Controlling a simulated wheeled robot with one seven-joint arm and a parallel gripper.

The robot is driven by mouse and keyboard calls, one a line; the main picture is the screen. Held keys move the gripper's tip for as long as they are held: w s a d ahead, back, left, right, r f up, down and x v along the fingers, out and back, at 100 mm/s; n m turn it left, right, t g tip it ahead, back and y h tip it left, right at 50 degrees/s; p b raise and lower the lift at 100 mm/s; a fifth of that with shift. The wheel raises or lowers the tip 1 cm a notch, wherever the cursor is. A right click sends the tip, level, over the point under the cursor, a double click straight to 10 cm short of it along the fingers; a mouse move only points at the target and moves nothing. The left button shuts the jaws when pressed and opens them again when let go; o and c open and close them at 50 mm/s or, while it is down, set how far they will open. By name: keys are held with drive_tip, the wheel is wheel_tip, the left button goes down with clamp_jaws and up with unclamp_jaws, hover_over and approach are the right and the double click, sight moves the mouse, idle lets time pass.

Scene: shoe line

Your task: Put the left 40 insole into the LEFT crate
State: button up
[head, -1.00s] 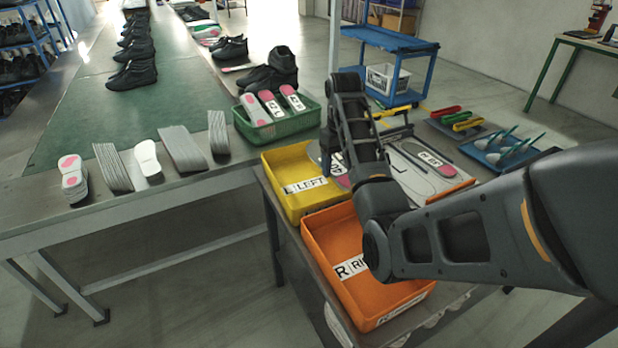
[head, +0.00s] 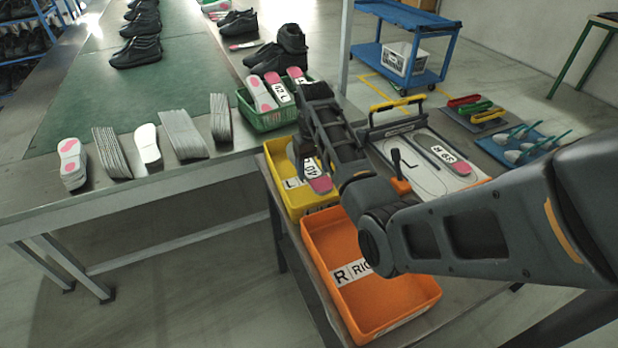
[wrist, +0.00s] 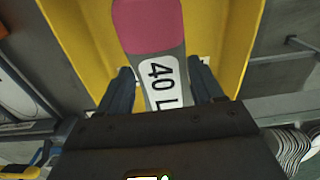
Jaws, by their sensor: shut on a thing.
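My gripper (wrist: 160,92) is shut on a grey insole with a pink end (wrist: 148,25), whose white label reads "40 L" in the wrist view. In the head view the insole (head: 320,185) hangs below my gripper (head: 306,162), over the yellow LEFT crate (head: 307,208). In the wrist view the yellow crate's inside (wrist: 80,40) shows behind and around the insole. My arm hides part of the crate in the head view, and I cannot tell the insole's height above its floor.
The orange RIGHT crate (head: 425,292) stands in front of the yellow one and looks empty. A green basket (head: 262,117) with several insoles is behind it. A board with a clamp bar and a "39 R" insole (head: 450,160) lies to the right.

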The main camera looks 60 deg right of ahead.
sight(309, 174)
drive_tip(key=shift+w+a+f, duration=0.4)
drive_tip(key=shift+f, duration=1.95)
drive_tip(key=o, duration=1)
drive_tip(key=shift+f, duration=0.1)
wheel_tip(309, 174, up, 12)
drive_tip(key=shift+r, duration=0.15)
